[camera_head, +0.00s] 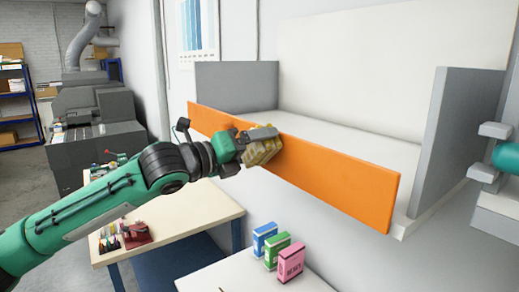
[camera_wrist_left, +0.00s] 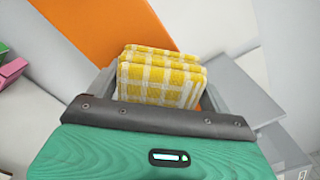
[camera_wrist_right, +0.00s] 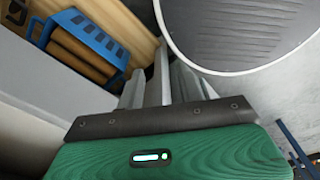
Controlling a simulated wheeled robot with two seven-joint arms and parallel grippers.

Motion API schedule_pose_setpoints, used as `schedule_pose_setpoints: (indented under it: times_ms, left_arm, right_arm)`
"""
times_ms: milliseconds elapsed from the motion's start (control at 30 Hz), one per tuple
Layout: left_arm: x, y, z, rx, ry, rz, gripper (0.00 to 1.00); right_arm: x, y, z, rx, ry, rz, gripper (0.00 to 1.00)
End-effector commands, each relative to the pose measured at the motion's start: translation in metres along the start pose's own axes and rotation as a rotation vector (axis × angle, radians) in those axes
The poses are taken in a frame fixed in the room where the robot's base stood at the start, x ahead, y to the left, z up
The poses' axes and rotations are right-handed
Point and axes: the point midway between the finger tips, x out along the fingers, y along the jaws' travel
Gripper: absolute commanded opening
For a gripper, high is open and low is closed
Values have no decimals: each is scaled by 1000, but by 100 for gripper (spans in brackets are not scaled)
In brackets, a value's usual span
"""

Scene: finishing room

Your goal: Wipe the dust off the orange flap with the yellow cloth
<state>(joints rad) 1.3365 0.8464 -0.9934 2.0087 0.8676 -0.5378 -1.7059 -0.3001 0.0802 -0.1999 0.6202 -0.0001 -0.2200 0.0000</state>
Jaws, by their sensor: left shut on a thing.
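The orange flap (camera_head: 340,178) runs along the front of a white and grey bay, and it fills the upper part of the left wrist view (camera_wrist_left: 95,28). My left gripper (camera_head: 250,147) is shut on the folded yellow checked cloth (camera_head: 264,150) in front of the flap, left of its middle. The cloth shows between the fingers in the left wrist view (camera_wrist_left: 160,80). It looks against or very near the flap; I cannot tell if they touch. I cannot make out dust on the flap.
Blue, green and pink boxes (camera_head: 290,262) stand on a white surface below the flap. A wooden-topped table (camera_head: 180,215) with a red item (camera_head: 136,234) is under my left arm. Grey side panels (camera_head: 455,140) bound the bay. A large round grey object (camera_wrist_right: 240,30) is near the right gripper.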

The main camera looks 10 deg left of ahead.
Motion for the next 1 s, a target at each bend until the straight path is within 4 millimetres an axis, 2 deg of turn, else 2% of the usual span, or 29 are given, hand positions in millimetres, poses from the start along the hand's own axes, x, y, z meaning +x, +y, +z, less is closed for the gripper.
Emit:
schedule_pose_setpoints:
  times_ms: [433,1000]
  left_arm:
    - [-4,2,3,1,-2,0,63]
    - [-57,2,3,0,-2,0,63]
  right_arm:
    - [0,-1,0,0,0,-1,36]
    - [0,-1,0,1,0,-1,36]
